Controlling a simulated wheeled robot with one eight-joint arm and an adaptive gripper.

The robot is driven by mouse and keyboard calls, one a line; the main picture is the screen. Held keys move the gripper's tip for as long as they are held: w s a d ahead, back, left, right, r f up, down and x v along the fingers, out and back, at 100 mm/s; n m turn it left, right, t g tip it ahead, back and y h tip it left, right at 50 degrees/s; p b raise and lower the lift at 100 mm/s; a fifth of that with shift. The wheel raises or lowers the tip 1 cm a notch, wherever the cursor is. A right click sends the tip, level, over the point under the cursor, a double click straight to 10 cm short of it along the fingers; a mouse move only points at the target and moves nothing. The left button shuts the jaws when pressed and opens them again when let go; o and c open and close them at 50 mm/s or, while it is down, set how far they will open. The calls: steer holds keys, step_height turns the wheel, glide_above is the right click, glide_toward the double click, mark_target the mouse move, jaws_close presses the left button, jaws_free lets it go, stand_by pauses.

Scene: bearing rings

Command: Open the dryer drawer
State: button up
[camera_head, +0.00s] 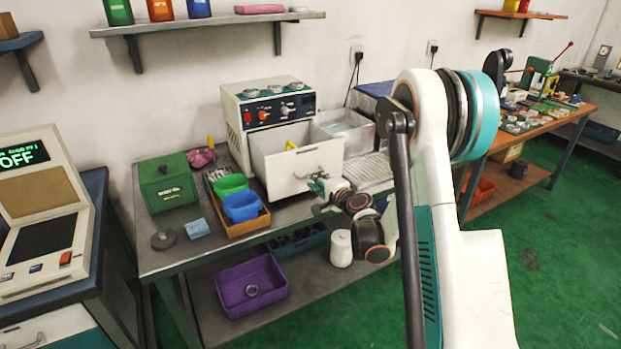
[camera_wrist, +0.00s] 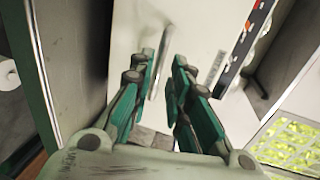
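The dryer (camera_head: 265,112) is a cream box with knobs and a dark panel, standing at the back of the workbench. Its drawer (camera_head: 322,163) is pulled out toward the front, with its inside visible from above and a yellow item (camera_head: 290,146) in it. My gripper (camera_head: 319,184) is at the drawer front by the bar handle (camera_head: 302,176). In the wrist view, the handle (camera_wrist: 162,48) lies between the fingertips of my gripper (camera_wrist: 164,62), nearer the left one. The fingers stand apart; whether either touches the handle is unclear.
Left of the drawer are a green box (camera_head: 167,183), a tray with blue and green bins (camera_head: 240,205) and a grey disc (camera_head: 163,240). A clear container (camera_head: 345,125) stands right of the dryer. A purple crate (camera_head: 250,285) is on the lower shelf.

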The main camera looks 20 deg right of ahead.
steer(key=a+v, duration=0.1)
steer(key=v, duration=0.5)
steer(key=shift+s+d, duration=0.25)
steer(key=shift+d, duration=0.3)
steer(key=shift+a+r, duration=0.1)
steer(key=s+a+r+n+g, duration=0.5)
steer(key=s+a+r+n, duration=0.4)
steer(key=s+a+r, duration=0.4)
steer(key=s+f+n+g+h, duration=0.2)
steer(key=s+n, duration=0.5)
steer(key=s, duration=1.5)
steer(key=shift+s+a+f+g, duration=0.15)
steer(key=shift+s+f+g, duration=0.15)
steer(key=shift+g, duration=0.4)
